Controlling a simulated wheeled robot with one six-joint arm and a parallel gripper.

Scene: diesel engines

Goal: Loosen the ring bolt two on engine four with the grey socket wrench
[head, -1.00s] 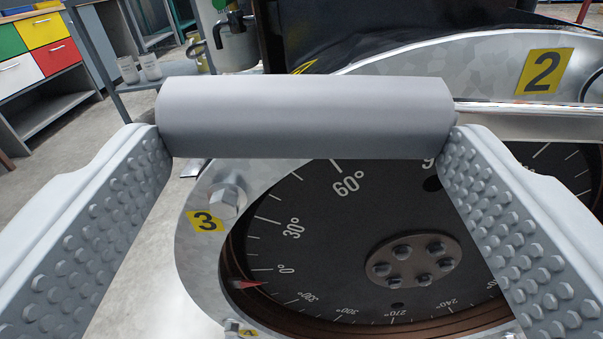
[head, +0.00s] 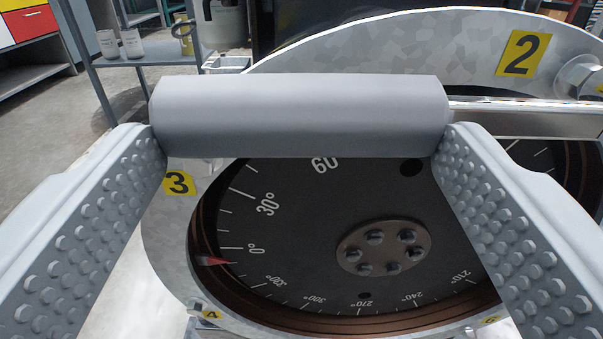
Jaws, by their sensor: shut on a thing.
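My gripper (head: 300,140) is shut on the grey handle (head: 300,115) of the socket wrench, which lies level across the view. Its shiny shaft (head: 525,120) runs off the right edge, so the socket end is out of view. Behind and below it is a metal ring plate (head: 165,240) around a dark degree-marked disc (head: 300,225). A yellow label 2 (head: 523,53) is on the metal at the upper right, with a large hex bolt (head: 578,75) beside it. I cannot tell whether this label marks a bolt or the engine. No engine four label is readable.
Smaller yellow labels 3 (head: 178,183) and 4 (head: 211,314) mark the ring's left side. A small bolt (head: 194,308) sits by label 4. A grey shelf frame (head: 130,60) with cups and a drawer cabinet (head: 35,45) stand behind. Floor between is clear.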

